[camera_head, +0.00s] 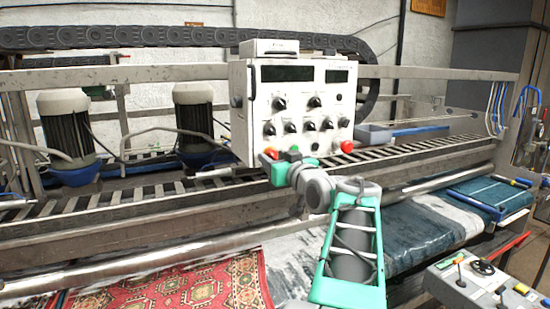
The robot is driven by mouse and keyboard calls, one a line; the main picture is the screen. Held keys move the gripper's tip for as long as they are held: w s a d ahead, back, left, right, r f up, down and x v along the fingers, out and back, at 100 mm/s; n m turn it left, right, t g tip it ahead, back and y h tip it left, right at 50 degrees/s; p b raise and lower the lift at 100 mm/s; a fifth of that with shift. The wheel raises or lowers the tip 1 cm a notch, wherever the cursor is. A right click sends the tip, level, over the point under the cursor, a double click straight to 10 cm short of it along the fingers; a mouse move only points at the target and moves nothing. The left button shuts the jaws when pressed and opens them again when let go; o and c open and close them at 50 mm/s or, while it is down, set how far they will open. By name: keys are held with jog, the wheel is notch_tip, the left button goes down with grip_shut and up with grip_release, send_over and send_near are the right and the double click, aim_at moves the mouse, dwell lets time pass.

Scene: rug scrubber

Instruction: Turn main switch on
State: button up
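The white control box (292,105) stands at the middle of the machine. Its front has two dark displays and several black knobs, with one knob (279,104) at the left of the upper row. A red mushroom button (347,146) sits at its lower right. Small red and green parts show at its lower left edge. I cannot tell which control is the main switch. My teal and grey arm reaches up from the lower right. My gripper (280,168) is at the box's lower left front, below the knobs. Its fingertips are largely hidden, so contact and opening are unclear.
Metal rails and a slatted conveyor (120,195) run across the machine. Two motors (70,130) stand left of the box. A patterned red rug (200,290) lies below. A second control panel (485,280) is at lower right. A cable chain (150,37) spans the top.

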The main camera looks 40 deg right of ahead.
grip_shut()
jog(key=shift+m+b, duration=0.35)
jog(key=shift+m, duration=0.15)
jog(key=shift+m+b, duration=0.5)
jog(key=shift+m, duration=0.5)
jog(key=m+b, duration=0.1)
jog(key=m, duration=0.7)
jog(key=shift+r+m, duration=0.1)
jog(key=shift+m, duration=0.3)
jog(key=shift+a+m+p, duration=0.1)
jog(key=shift+m+p, duration=0.45)
jog(key=shift+m, duration=1.55)
